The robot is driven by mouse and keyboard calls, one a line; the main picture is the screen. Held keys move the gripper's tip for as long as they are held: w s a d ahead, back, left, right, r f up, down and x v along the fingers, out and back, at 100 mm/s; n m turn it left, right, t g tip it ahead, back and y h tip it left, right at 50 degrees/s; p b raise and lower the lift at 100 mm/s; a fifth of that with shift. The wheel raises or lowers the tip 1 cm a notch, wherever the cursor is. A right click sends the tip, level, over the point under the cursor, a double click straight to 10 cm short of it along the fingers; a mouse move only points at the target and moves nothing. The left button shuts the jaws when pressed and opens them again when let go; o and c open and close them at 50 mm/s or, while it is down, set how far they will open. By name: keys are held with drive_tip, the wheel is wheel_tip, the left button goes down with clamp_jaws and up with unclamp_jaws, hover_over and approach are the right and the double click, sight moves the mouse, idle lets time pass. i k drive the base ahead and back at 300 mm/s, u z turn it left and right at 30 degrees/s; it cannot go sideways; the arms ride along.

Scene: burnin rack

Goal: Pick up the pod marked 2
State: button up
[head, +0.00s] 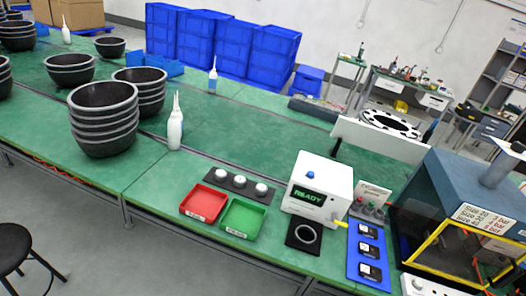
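I cannot read a 2 on anything from here. A blue rack (354,262) near the front edge at right holds three small black pieces with pale labels: a far one (369,231), a middle one (369,250) and a near one (370,272). A dark strip (228,183) left of the white READY box (318,188) carries three white round pieces: left (221,174), middle (239,181) and right (261,189). Which of these are pods I cannot tell. My gripper is not in view.
A red tray (204,217) and a green tray (242,234) lie in front of the strip. A black plate with a ring (304,235) lies before the box. A yellow-framed machine (420,239) stands right. Black bowl stacks (104,140) and white bottles (175,132) stand left.

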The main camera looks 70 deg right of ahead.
sight(220, 175)
drive_tip(key=z, duration=1.6)
